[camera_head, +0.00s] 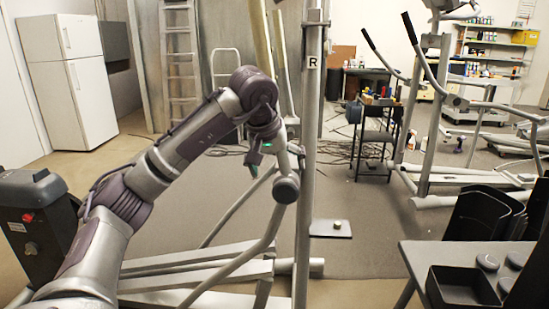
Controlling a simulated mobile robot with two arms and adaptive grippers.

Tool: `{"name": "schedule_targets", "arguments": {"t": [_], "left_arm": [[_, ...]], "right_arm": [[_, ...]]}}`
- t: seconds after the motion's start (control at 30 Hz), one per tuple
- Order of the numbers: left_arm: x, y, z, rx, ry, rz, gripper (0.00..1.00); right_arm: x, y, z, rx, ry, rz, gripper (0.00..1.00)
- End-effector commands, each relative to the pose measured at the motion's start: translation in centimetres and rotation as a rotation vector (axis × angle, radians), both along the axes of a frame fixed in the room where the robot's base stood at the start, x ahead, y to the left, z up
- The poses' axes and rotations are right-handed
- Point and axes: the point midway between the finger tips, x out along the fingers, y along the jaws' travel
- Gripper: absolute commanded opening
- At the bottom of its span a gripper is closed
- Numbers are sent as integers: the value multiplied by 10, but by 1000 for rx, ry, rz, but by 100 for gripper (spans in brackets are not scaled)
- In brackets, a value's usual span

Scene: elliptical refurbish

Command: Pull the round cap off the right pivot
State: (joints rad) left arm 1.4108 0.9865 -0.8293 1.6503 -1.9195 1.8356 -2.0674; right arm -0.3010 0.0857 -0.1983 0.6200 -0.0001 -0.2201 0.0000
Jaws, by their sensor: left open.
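A dark round cap (286,190) sits on the grey pivot joint of the elliptical trainer's frame, just left of the upright post (304,160). The post carries a white label with the letter R (313,62). My left arm reaches in from the left, and its left gripper (254,168) points down, open, just left of and slightly above the cap. I see no contact between the fingers and the cap. My right gripper is not in view.
A grey table (415,257) at lower right holds a black tray (462,289) and round dark discs (488,262). Black pedal-like parts (483,214) stand behind it. The trainer's lower bars (200,268) cross the floor.

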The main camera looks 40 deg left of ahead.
Motion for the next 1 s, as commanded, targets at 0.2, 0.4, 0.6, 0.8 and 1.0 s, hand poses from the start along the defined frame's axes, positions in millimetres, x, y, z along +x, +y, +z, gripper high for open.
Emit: {"name": "schedule_targets", "arguments": {"t": [0.2,0.4,0.6,0.8,1.0], "left_arm": [[18,2,-42,-2,5,-1,100],[32,3,-70,-3,3,-1,100],[38,4,-84,-3,1,-1,100],[40,4,-86,-3,0,-2,100],[39,4,-85,-3,0,-2,86]], "right_arm": [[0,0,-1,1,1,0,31],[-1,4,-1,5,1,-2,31],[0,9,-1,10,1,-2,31],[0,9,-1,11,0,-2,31],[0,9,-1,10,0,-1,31]]}}
